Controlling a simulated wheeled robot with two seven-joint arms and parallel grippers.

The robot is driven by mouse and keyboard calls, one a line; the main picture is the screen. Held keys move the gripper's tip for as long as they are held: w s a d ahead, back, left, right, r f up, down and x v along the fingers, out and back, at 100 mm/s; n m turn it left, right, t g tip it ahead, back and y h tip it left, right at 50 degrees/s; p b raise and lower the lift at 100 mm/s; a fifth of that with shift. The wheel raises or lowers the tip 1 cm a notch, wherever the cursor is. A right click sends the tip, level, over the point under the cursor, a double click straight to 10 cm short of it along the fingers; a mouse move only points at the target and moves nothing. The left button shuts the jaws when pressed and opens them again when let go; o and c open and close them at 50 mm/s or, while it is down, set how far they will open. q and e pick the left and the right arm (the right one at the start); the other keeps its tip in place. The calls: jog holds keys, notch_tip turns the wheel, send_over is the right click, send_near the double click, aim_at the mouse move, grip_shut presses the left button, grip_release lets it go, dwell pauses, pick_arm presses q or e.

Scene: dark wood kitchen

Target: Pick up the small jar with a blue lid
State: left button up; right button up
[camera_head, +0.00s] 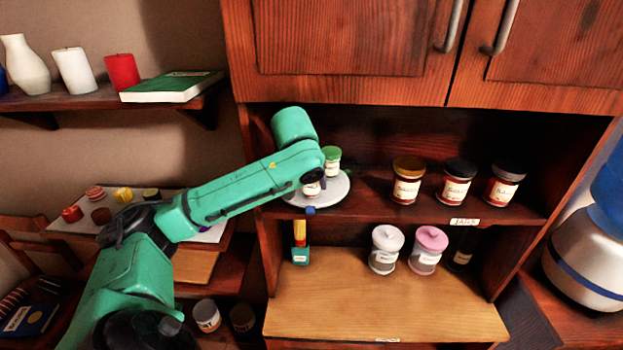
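My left arm comes in from the left, and its far end reaches the white round turntable (337,194) on the upper shelf. The dark end of my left gripper (314,175) is just above a small pale jar (312,189) on it. That jar's lid is hidden behind my arm, so its colour cannot be told. I cannot see the fingers or whether they touch it. A jar with a green lid (332,160) stands behind, on the turntable. A small blue piece (310,210) shows at the shelf's front edge; what it belongs to is unclear. My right gripper is not in view.
Jars with orange (406,181) and dark lids (456,181) stand right on the upper shelf. White (385,249) and pink (428,250) jars and a teal item (300,256) stand below. Cabinet doors (350,45) hang above. The lower counter's front (380,310) is clear.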

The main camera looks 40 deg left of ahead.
pick_arm(q)
jog(key=shift+r, duration=0.1)
grip_shut()
